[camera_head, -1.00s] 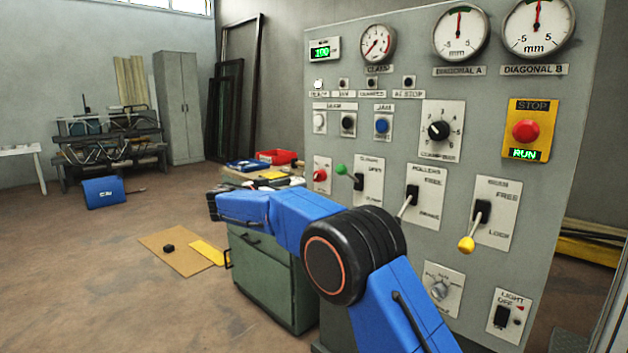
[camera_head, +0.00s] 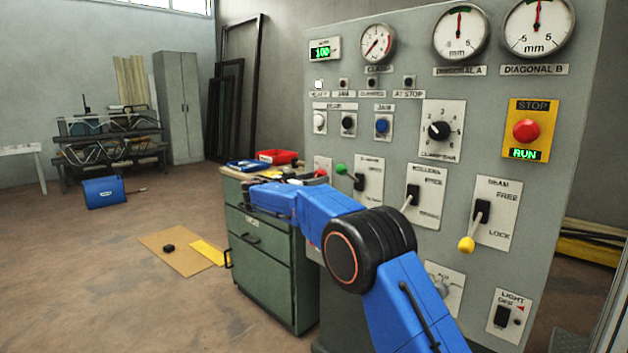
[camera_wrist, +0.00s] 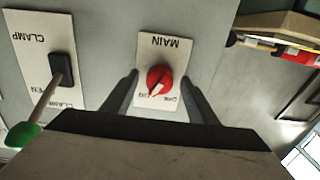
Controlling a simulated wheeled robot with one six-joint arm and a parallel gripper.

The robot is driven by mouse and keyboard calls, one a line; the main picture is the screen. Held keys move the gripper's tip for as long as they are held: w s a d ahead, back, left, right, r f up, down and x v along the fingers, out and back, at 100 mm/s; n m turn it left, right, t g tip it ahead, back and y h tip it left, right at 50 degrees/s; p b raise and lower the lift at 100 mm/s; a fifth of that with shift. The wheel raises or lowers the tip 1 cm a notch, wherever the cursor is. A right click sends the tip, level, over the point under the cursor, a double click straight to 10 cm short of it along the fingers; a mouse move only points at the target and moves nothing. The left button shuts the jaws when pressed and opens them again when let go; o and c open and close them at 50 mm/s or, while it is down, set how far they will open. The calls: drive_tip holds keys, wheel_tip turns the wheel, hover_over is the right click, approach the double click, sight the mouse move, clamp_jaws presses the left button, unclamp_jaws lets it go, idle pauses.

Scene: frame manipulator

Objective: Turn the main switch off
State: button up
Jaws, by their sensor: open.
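The main switch (camera_wrist: 160,80) is a red rotary knob on a white plate marked MAIN, seen upside down in the wrist view. A white mark on the knob points down and left in that picture, toward small lettering at the plate's lower edge. My gripper (camera_wrist: 160,77) is open, its dark fingers to the left and right of the knob. I cannot tell whether they touch it. In the head view my arm and gripper largely cover the main switch plate (camera_head: 322,163).
The clamp lever with a green knob (camera_head: 341,169) sticks out beside the main switch, and also shows in the wrist view (camera_wrist: 22,134). A green cabinet (camera_head: 268,270) with red and blue trays stands by the panel. The RUN sign (camera_head: 524,154) is lit.

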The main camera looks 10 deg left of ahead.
drive_tip(key=c, duration=1.1)
drive_tip(key=shift+o, duration=0.2)
drive_tip(key=shift+n, duration=0.3)
drive_tip(key=n, duration=1.1)
drive_tip(key=shift+s, duration=0.1)
drive_tip(key=shift+n, duration=0.3)
drive_tip(key=o, duration=1.1)
drive_tip(key=shift+c, duration=0.2)
